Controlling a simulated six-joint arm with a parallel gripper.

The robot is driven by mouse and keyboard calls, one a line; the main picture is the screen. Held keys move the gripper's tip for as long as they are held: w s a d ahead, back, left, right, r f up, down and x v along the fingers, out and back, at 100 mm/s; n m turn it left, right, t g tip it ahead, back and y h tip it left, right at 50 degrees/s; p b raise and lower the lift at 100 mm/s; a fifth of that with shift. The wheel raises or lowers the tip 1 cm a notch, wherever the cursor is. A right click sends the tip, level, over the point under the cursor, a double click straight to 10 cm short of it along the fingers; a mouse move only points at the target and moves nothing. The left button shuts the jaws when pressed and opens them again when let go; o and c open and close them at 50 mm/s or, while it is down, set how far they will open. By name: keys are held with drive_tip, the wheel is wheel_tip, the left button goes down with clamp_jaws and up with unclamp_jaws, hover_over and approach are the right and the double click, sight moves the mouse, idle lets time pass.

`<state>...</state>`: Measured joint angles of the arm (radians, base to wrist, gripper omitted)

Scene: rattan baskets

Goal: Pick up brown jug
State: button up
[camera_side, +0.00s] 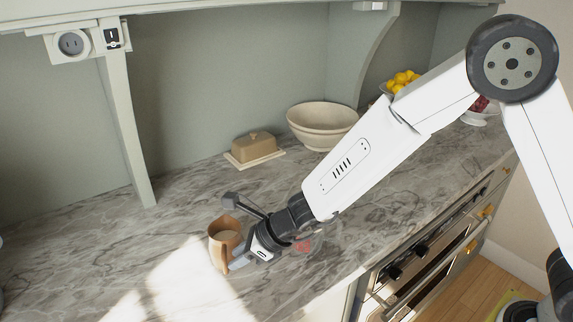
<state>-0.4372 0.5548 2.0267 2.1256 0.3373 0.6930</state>
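The brown jug (216,251) stands upright on the marble counter in the lower middle of the side view, with its open top facing up and a lighter inside. My gripper (240,262) is low at the jug's right side, with its grey fingertips close to the jug's wall and handle. The fingers overlap the jug's lower right part in the picture. I cannot tell whether they touch it or how far apart they are.
A butter dish with a tan lid (254,147) and a cream bowl (322,124) stand behind. Yellow fruit (401,80) is partly behind my arm. A shelf post (125,130) rises at the left. The oven (425,270) is at the counter's front. The counter's left part is clear.

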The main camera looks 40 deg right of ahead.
sight(226, 273)
drive_tip(key=shift+x, duration=2.4)
drive_tip(key=shift+s, duration=0.1)
clamp_jaws()
